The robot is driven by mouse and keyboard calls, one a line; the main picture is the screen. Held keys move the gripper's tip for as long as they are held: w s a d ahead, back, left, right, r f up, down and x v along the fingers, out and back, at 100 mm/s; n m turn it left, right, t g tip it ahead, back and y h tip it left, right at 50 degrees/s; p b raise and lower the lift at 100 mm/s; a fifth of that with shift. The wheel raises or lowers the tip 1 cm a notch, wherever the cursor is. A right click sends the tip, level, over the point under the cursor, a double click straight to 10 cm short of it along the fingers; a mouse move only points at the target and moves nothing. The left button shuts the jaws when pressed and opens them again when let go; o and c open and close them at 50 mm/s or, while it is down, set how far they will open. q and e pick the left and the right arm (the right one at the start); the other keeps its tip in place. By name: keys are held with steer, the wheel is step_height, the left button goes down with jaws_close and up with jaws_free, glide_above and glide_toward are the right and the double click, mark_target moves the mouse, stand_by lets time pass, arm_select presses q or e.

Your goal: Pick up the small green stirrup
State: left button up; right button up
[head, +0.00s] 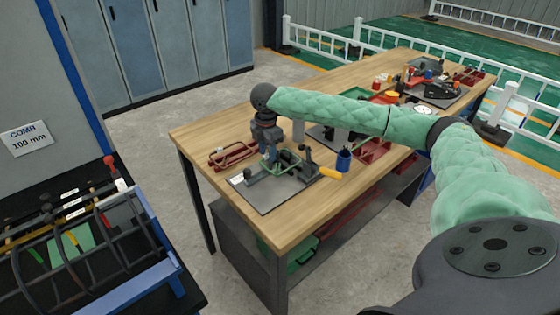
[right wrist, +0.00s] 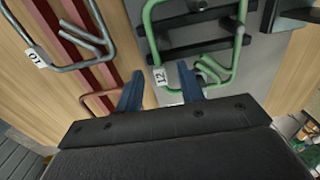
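The green stirrup (right wrist: 149,27), a bent bar loop with a white tag reading 12, lies over a dark fixture on a grey plate in the right wrist view. In the head view, the green stirrup (head: 291,163) is on the near part of the wooden bench, partly hidden by my right gripper (head: 268,157). My right gripper points down there. In the right wrist view, its two blue fingers (right wrist: 160,72) are apart, with the stirrup's tagged lower left corner between them in the picture. I cannot tell whether they touch it. My left gripper is not in view.
A grey stirrup (right wrist: 72,67) tagged 10 lies left of the green one, by a red rack (head: 233,155). A blue cup (head: 344,160) and a yellow-handled tool (head: 330,173) stand right of the fixture. A black rack (head: 60,240) with curved bars is at lower left.

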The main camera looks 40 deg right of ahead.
steer(key=shift+r, duration=0.1)
jaws_close()
